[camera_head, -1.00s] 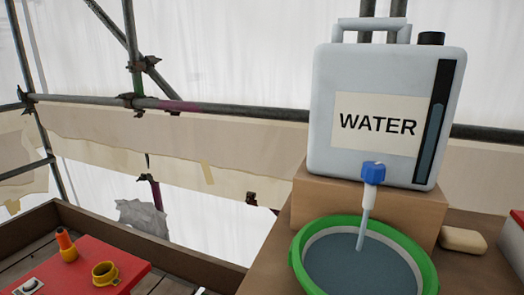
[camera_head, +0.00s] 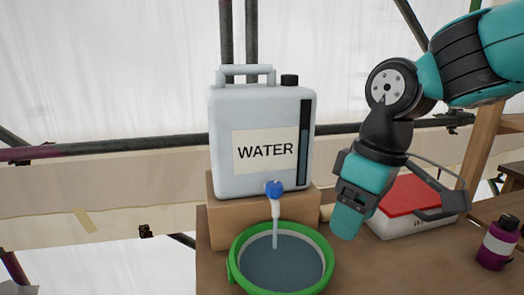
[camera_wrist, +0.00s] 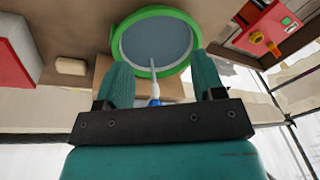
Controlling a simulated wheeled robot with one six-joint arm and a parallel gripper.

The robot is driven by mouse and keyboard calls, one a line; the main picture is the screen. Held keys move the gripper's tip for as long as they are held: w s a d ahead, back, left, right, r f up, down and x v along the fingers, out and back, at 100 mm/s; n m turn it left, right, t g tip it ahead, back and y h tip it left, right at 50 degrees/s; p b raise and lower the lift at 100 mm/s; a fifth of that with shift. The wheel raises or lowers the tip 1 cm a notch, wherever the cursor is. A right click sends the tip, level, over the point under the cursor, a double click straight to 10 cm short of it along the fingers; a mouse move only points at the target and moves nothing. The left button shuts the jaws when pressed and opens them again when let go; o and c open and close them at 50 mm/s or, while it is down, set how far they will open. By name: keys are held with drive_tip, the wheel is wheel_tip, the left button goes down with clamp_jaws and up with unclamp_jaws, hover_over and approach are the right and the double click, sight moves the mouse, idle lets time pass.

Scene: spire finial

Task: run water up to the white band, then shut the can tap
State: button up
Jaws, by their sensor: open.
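The white water can (camera_head: 227,115) stands on a wooden block, with a dark level strip on its right side. Its blue tap (camera_head: 274,188) has a white spout, and a stream of water runs from it into the green-rimmed bucket (camera_head: 238,250). The water (camera_head: 283,262) is grey-blue, with a pale band showing on the inner wall above it. My gripper (camera_head: 385,215) is to the right of the tap and bucket, apart from both. In the wrist view my gripper (camera_wrist: 162,82) is open and empty, with the tap (camera_wrist: 154,101) seen beyond, between the fingers.
A white box with a red lid (camera_head: 405,205) stands on the bench behind my gripper. A purple bottle (camera_head: 497,243) is at the right. Scaffold tubes run behind the can.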

drive_tip(key=w+a+r+n+h+p, duration=0.1)
drive_tip(key=w+a+r+p, duration=0.2)
drive_tip(key=w+r, duration=0.15)
drive_tip(key=w+a+r+n+p, duration=0.1)
drive_tip(key=w+a+r+p, duration=0.15)
drive_tip(key=w+r, duration=0.2)
drive_tip(key=n+h+p, duration=0.1)
drive_tip(key=n+p, duration=0.1)
drive_tip(key=p, duration=0.4)
approach(274, 184)
wheel_tip(274, 184, down, 10)
drive_tip(key=shift+r+p, duration=0.1)
drive_tip(key=shift+p, duration=0.95)
drive_tip(key=c, duration=0.9)
